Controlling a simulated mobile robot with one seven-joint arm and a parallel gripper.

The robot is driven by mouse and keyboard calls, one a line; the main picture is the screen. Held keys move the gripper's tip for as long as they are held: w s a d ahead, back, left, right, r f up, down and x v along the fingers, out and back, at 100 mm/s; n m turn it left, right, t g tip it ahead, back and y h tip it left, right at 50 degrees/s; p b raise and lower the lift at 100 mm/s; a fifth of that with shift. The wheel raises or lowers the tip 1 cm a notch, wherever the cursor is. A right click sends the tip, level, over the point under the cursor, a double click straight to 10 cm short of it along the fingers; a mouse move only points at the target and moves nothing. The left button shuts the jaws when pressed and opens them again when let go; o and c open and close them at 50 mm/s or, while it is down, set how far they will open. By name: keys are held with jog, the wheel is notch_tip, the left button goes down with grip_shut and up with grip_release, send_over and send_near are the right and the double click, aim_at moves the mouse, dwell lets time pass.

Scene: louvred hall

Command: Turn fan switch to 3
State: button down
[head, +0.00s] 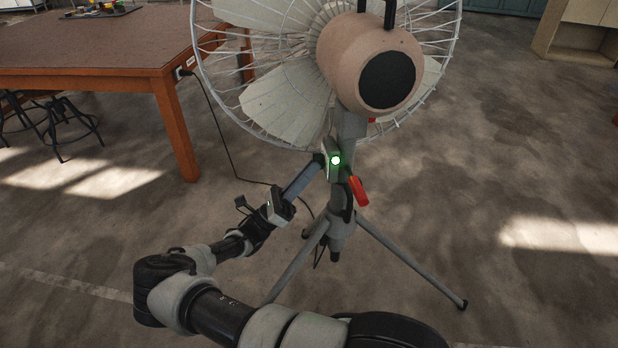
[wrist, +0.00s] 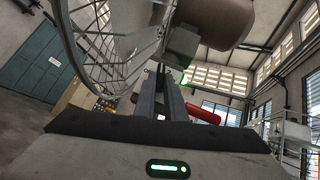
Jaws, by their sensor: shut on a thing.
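The fan (head: 370,60) stands on a grey tripod, with its tan motor housing towards me and its wire cage beyond. A small control box with a bright green light (head: 335,160) sits on the stand below the motor. My gripper (head: 321,161) reaches this box from the lower left, its fingertips at the box's left side. It is shut on a small part there, seemingly the fan switch, which the fingers hide. The switch's setting cannot be read. In the wrist view the gripper's fingers (wrist: 168,92) point up towards the fan's stand, below the motor housing (wrist: 218,20).
A red handle (head: 358,190) sticks out of the stand just right of the box. Tripod legs (head: 415,262) spread over the floor. A brown table (head: 90,50) with stools stands at the left, a cable hanging from its socket. The floor at right is clear.

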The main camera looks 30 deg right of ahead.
jog(key=shift+w+m+g, duration=0.15)
jog(key=shift+m+g, duration=1)
jog(key=shift+m, duration=0.15)
jog(key=shift+w+m+g, duration=0.1)
jog(key=shift+m+g, duration=1.05)
jog(key=shift+m, duration=0.55)
jog(key=c, duration=1.8)
grip_release()
jog(key=shift+n, duration=0.3)
